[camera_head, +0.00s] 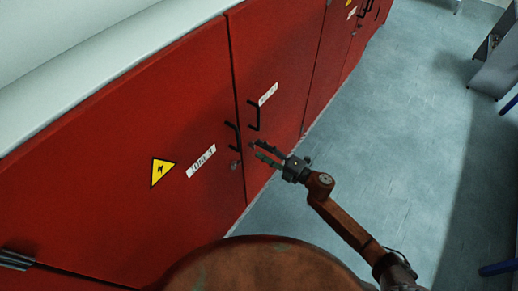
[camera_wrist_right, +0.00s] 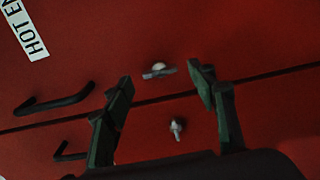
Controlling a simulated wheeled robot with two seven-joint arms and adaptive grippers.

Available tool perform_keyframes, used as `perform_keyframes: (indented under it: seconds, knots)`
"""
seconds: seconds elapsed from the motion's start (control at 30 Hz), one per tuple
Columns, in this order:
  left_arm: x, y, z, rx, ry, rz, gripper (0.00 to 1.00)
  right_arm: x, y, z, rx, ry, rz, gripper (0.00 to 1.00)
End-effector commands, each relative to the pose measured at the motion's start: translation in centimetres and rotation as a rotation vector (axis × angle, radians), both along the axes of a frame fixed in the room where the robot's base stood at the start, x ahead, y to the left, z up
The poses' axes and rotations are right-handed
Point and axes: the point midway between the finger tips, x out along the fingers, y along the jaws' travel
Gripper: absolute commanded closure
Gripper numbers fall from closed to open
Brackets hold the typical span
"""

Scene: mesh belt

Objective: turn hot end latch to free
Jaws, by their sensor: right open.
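The hot end latch (camera_wrist_right: 159,70) is a small pale knob with a flat grey bar, on the red door (camera_wrist_right: 235,45) that carries the HOT EN… label (camera_wrist_right: 25,28). Its bar lies roughly along the door seam. My right gripper (camera_head: 259,152) is open and empty in front of the doors. In the right wrist view its fingers (camera_wrist_right: 162,84) stand to either side of the latch in the picture, with no contact visible. A second latch (camera_wrist_right: 176,128) sits on the neighbouring door, its bar roughly across the seam. My left gripper is out of view.
Black handles (camera_head: 233,136) (camera_head: 254,115) flank the seam between the red doors. The left door has a yellow warning sign (camera_head: 162,172) and a white label (camera_head: 201,161). Open grey floor (camera_head: 400,130) lies to the right, with a grey unit (camera_head: 497,70) beyond it.

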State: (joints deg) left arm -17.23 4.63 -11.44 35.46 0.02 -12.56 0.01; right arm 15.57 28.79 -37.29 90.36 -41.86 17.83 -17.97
Motion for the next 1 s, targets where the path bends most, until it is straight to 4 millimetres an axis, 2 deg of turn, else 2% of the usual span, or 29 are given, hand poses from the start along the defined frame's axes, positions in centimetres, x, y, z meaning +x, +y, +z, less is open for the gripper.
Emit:
perform_keyframes:
  seconds: [0.3,0.5,0.67,1.0]
  knots:
    - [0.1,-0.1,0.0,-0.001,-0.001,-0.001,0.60,-3.9,-5.5,-0.2,-0.002,0.003,-0.002,0.48]
    - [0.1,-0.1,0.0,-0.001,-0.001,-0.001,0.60,-5.5,-7.7,-0.1,-0.001,0.002,-0.001,0.48]
    - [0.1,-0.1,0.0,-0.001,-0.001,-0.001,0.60,-6.0,-8.4,0.0,-0.001,0.001,-0.001,0.48]
    - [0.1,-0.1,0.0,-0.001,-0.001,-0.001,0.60,-6.0,-8.4,0.0,-0.001,0.001,-0.001,0.48]
